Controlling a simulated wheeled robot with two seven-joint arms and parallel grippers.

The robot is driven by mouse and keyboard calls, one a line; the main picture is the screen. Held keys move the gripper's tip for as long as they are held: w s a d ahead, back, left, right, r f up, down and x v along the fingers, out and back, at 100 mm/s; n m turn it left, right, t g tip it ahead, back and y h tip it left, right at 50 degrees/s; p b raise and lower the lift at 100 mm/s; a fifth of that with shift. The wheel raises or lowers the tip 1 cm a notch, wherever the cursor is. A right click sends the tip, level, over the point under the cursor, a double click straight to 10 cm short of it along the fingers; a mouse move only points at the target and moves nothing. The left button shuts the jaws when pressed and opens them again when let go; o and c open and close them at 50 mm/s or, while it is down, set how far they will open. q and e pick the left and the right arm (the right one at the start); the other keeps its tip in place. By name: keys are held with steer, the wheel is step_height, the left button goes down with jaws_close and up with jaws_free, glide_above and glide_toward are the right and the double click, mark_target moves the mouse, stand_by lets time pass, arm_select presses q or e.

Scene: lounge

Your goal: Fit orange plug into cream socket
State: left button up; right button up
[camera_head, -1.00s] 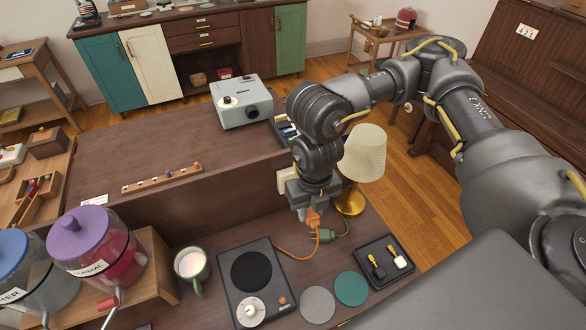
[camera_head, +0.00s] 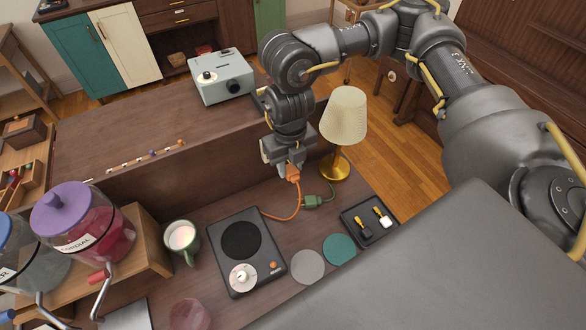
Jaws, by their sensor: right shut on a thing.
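My right gripper (camera_head: 291,166) points down in front of the raised back panel of the desk. It is shut on the orange plug (camera_head: 293,175), which shows just below the fingers. An orange cord (camera_head: 287,216) runs from the plug down to the hot plate (camera_head: 240,240). The cream socket is mostly hidden behind my right gripper, so I cannot tell whether the plug touches it. My left gripper is not in view.
A green plug (camera_head: 312,201) lies on the desk below the gold-based lamp (camera_head: 345,118). A black tray (camera_head: 351,219), a mug (camera_head: 182,239), two coasters (camera_head: 307,266) and a purple-lidded jar (camera_head: 62,206) stand nearby. A projector (camera_head: 222,79) sits on the upper surface.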

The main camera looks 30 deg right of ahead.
steer(key=shift+w+d+b, duration=0.1)
steer(key=shift+w+b, duration=0.5)
steer(key=shift+w, duration=0.95)
steer(key=shift+w+p, duration=0.15)
steer(key=shift+p, duration=0.2)
steer(key=shift+w+d+b, duration=0.1)
steer(key=shift+w+b, duration=0.25)
steer(key=shift+w, duration=0.9)
steer(key=o, duration=1.1)
steer(key=shift+r, duration=0.15)
step_height(320, 180, up, 6)
steer(key=p, duration=0.5)
steer(key=shift+p, duration=0.4)
